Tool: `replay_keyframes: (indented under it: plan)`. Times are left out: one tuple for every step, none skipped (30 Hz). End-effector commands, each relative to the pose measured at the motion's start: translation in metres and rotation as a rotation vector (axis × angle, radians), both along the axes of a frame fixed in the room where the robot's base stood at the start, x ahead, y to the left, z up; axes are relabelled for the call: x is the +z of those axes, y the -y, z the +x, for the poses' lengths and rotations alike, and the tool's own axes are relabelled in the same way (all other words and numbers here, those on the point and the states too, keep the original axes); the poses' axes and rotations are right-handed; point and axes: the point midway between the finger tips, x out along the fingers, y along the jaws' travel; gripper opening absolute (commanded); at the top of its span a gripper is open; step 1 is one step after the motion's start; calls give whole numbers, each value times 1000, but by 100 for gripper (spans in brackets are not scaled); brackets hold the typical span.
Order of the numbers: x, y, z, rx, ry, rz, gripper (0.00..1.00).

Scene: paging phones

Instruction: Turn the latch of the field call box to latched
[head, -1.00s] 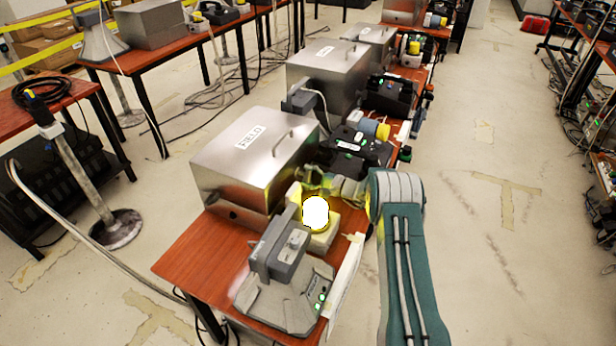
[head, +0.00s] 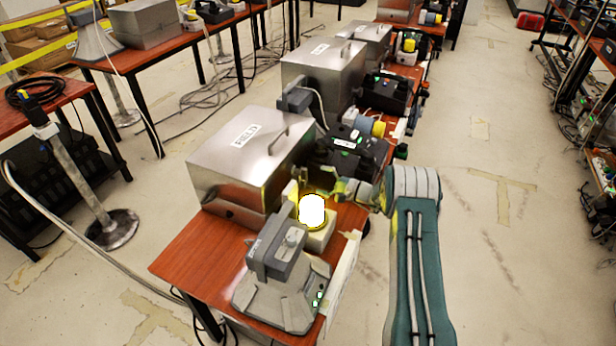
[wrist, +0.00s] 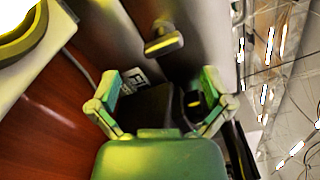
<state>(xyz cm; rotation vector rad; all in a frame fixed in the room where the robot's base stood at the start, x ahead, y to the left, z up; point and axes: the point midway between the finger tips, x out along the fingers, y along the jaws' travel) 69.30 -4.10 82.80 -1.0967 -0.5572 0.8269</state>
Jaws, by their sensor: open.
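The field call box (head: 225,165) is a silver metal case with a FIELD label and a top handle, on the near end of the red-brown table. In the wrist view, a knob-like lever (wrist: 163,43), apparently the latch, stands out from a metal face, lying roughly crosswise with a slight tilt. My gripper (wrist: 160,82) is open, its two fingers spread below the lever in the picture, with no contact visible. In the head view my gripper (head: 322,184) is beside the box's right side, behind the glowing lamp. The latch is hidden there.
A glowing yellow-ringed lamp (head: 312,211) on a pale base stands close in front of my gripper. A grey desk phone (head: 280,275) sits at the table's near end. More boxes and phones crowd the table behind.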

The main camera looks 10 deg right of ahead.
Motion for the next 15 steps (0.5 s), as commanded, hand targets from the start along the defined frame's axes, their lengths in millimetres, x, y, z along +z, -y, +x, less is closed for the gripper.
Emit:
replay_keyframes:
  plan:
    - [0, 11, -7, -4, -1, 0, 100]
    - [0, 16, -10, -3, -1, -1, 100]
    - [0, 22, -15, -3, 0, 0, 100]
    - [0, 26, -18, -3, 0, 0, 100]
    - [0, 30, -21, -3, -1, -1, 100]
    - [-1, 35, -25, -1, -1, -1, 100]
    - [-1, 39, -27, -2, 0, -1, 100]
    - [-1, 41, -29, -2, 0, -1, 100]
    - [-1, 44, -32, -1, 0, 0, 100]
    - [-1, 46, -33, 0, -1, 1, 100]
    - [-1, 47, -34, 0, -1, 0, 100]
    - [-1, 48, -35, 0, -1, 0, 100]
    - [-1, 49, -36, 1, -2, -1, 100]
    - [-1, 49, -36, 2, -2, -1, 100]
    - [-1, 50, -36, 2, -2, -1, 100]
